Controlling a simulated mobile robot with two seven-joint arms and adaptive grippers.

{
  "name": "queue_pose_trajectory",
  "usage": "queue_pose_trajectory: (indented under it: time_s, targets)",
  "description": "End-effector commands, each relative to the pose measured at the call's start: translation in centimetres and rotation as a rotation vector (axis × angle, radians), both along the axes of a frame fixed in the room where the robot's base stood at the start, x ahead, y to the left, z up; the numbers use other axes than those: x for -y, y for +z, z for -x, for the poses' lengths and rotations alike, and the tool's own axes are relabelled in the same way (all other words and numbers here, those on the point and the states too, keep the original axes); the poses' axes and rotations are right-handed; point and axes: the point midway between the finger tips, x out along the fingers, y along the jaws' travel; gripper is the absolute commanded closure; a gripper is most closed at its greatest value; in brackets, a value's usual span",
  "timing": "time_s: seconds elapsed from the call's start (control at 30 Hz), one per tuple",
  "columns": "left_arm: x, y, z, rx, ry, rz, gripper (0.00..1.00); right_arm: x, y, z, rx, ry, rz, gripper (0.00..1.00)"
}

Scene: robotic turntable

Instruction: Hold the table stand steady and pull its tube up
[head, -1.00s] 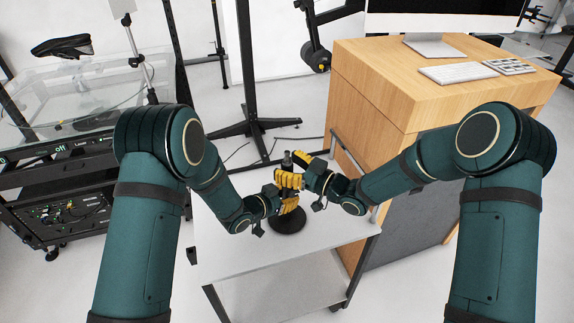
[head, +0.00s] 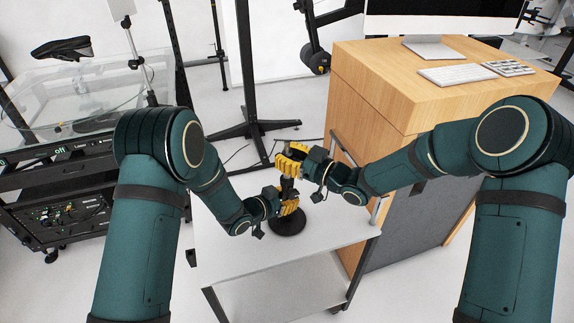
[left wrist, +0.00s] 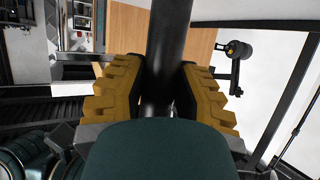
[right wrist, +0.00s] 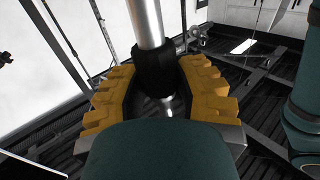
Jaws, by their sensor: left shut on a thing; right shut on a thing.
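The table stand has a round black base (head: 288,224) resting flat on the white cart top. Its dark column rises upright from the base. My left gripper (head: 287,201) is shut around the column just above the base; in the left wrist view the black column (left wrist: 170,45) runs between its yellow fingers. My right gripper (head: 291,161) is higher up, shut on the tube. In the right wrist view the silver tube (right wrist: 146,22) and a black collar (right wrist: 155,68) sit between its fingers. In the head view the fingers hide most of the gripped parts.
The white cart top (head: 235,245) is otherwise clear. A wooden desk (head: 375,85) with a keyboard (head: 457,75) and a monitor stands close on the right. A black floor stand (head: 248,90) is behind, and a rack with equipment (head: 60,215) is at left.

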Motion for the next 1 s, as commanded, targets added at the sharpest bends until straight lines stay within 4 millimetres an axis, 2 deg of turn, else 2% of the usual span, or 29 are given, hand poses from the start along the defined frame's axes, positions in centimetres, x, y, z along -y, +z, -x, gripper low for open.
queue_pose_trajectory:
  time_s: [0.03, 0.1, 0.37, 0.4, 0.43, 0.47, 0.8, 1.0]
  targets:
    - [0.0, -0.1, 0.1, -0.003, 0.000, -0.002, 1.00, -0.1, 0.9, 0.0, 0.009, 0.002, -0.004, 1.00]
    - [-0.1, -0.1, 0.1, -0.004, 0.000, -0.003, 1.00, -0.1, 1.2, 0.0, 0.007, 0.002, -0.004, 1.00]
    - [-0.1, -0.2, 0.1, -0.004, 0.000, -0.003, 1.00, -0.2, 1.2, 0.0, 0.007, 0.003, -0.005, 1.00]
    - [-0.1, -0.2, 0.1, -0.005, 0.000, -0.004, 1.00, -0.2, 1.2, 0.0, 0.007, 0.003, -0.005, 0.53]
    - [-0.1, -0.2, 0.1, -0.005, 0.000, -0.004, 1.00, -0.2, 1.2, 0.0, 0.007, 0.003, -0.005, 0.43]
    - [-0.1, -0.2, 0.1, -0.005, 0.000, -0.004, 1.00, -0.2, 1.2, 0.0, 0.006, 0.003, -0.004, 0.37]
    - [-0.1, -0.2, 0.1, -0.005, 0.000, -0.004, 1.00, 0.1, 1.0, 0.1, 0.004, 0.000, -0.002, 0.37]
    - [-0.1, -0.2, 0.1, -0.006, 0.001, -0.003, 1.00, 2.2, 1.0, 1.3, 0.003, -0.003, -0.001, 0.37]
